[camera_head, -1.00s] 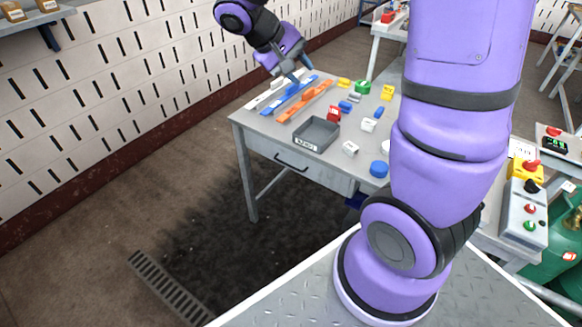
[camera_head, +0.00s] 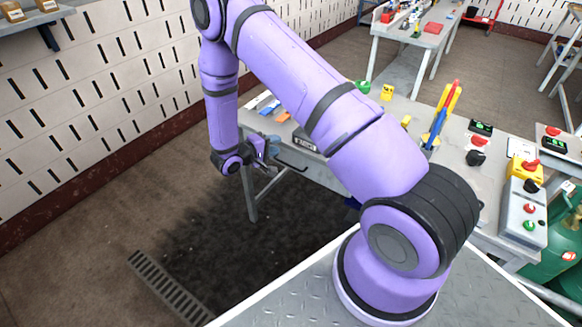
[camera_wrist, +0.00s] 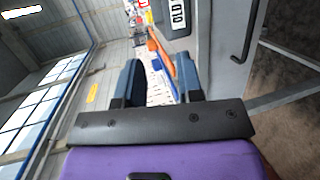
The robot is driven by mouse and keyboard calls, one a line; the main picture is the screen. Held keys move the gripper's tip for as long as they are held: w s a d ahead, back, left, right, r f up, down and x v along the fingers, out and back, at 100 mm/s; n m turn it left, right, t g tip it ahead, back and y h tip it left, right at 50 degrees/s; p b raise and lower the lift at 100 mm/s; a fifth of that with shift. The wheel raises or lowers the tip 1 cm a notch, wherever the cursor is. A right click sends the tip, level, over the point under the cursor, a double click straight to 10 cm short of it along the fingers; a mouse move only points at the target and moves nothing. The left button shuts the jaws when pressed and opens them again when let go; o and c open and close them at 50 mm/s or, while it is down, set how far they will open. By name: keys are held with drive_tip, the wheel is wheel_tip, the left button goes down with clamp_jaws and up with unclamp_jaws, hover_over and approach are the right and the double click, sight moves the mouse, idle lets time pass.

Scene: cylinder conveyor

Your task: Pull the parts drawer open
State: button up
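The parts drawer (camera_head: 322,175) is a grey front under the near edge of the workbench and looks closed. Its dark bar handle (camera_head: 291,163) shows just right of my gripper (camera_head: 272,158) in the head view. In the wrist view the handle (camera_wrist: 244,38) stands at the upper right on the grey drawer front (camera_wrist: 222,45), off to the side of my fingers. My gripper (camera_wrist: 157,78) is open there with nothing between its two blue-grey fingers. It appears apart from the handle. My arm hides much of the bench top.
A grey labelled bin (camera_head: 303,144) sits on the bench above the drawer, with orange and blue parts beside it. A bench leg (camera_head: 249,192) stands below my gripper. The floor in front of the drawer is clear.

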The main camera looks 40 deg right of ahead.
sight(291, 166)
wheel_tip(291, 166, down, 14)
drive_tip(key=s+a+n+t, duration=0.2)
drive_tip(key=t, duration=0.2)
drive_tip(key=x, duration=1.1)
drive_tip(key=shift+d+f, duration=0.1)
drive_tip(key=shift+f, duration=0.15)
drive_tip(key=shift+s, duration=0.1)
clamp_jaws()
